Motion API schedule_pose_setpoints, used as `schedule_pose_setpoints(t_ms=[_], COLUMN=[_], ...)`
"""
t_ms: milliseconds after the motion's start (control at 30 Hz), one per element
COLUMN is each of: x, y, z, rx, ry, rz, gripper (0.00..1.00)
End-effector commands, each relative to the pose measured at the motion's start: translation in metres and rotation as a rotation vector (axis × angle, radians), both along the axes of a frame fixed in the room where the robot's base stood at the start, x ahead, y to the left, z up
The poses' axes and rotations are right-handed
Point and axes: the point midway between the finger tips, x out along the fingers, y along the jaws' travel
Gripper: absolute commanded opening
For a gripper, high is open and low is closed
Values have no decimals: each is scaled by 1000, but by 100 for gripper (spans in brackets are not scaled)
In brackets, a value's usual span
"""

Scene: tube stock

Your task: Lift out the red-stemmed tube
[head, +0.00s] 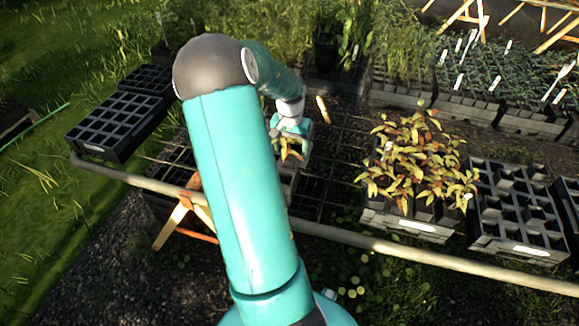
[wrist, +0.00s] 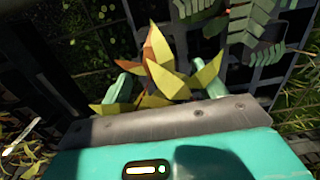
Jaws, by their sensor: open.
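My gripper (head: 291,132) is over the middle of the rack, partly behind my arm in the head view. In the wrist view my gripper (wrist: 165,82) is open, with one teal fingertip on each side of a plant with pointed yellow and orange leaves (wrist: 165,68). The leaves also show just below the gripper in the head view (head: 291,152). A dark crate (wrist: 262,76) surrounds the plant in the wrist view.
Green fronds (wrist: 255,25) hang close by at the upper right of the wrist view. A crate of yellow-leaved plants (head: 405,224) and a mostly empty celled crate (head: 512,247) stand to the right. An empty celled crate (head: 113,125) stands left. A rail (head: 375,243) runs along the front.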

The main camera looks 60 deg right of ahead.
Motion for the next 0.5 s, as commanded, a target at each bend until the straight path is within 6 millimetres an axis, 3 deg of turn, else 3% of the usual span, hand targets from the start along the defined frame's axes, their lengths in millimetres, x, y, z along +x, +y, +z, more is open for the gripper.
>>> schedule_pose_setpoints(t_ms=[233, 500], x=[2, 2], y=[3, 2], z=[-38, -43], rx=[3, 0], ry=[1, 0], rz=[0, 1], gripper=[70, 70])
